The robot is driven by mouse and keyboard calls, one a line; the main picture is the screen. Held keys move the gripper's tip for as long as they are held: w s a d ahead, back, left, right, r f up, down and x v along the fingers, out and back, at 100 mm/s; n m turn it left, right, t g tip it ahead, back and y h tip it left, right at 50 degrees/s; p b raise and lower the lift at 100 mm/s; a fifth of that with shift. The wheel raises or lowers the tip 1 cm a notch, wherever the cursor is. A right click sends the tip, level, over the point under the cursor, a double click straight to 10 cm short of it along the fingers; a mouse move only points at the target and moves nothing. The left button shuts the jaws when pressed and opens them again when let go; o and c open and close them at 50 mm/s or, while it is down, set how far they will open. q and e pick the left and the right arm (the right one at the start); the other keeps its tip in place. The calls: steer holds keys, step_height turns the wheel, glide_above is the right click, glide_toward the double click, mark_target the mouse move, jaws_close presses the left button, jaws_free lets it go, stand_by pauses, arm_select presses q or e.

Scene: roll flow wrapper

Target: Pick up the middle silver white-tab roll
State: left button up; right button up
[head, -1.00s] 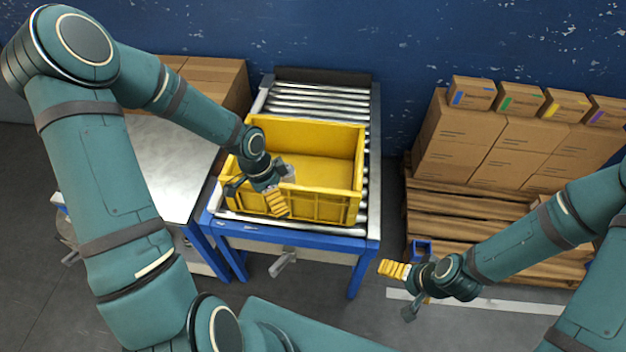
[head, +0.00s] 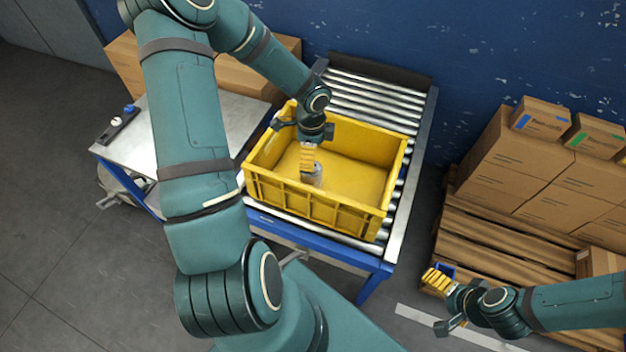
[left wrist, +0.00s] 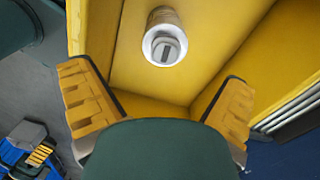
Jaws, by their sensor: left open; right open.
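A silver roll (head: 314,175) lies inside the yellow crate (head: 325,209), near its left front part, partly hidden by my left gripper (head: 307,158). In the left wrist view the roll (left wrist: 164,36) shows a pale rim and a grey end with a dark slot. It sits beyond the gap between the spread yellow fingers of my left gripper (left wrist: 165,100), with no visible contact. My left gripper is open, pointing down into the crate. My right gripper (head: 437,281) is open and empty, away from the crate at the lower right. I see no other silver roll.
The crate stands on a roller conveyor (head: 376,100) with a blue frame. A metal table (head: 165,150) at left bears a black holder (head: 118,126) with a blue piece. Cardboard boxes (head: 548,165) stand on a wooden pallet (head: 500,235) at right. Crate walls surround my left gripper.

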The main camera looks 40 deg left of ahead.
mark_target(315, 179)
arm_select(q)
step_height(315, 179, down, 8)
steer(key=shift+w+f+b, duration=0.15)
steer(key=shift+b, duration=0.85)
steer(key=shift+c, duration=0.3)
steer(key=c, duration=1.3)
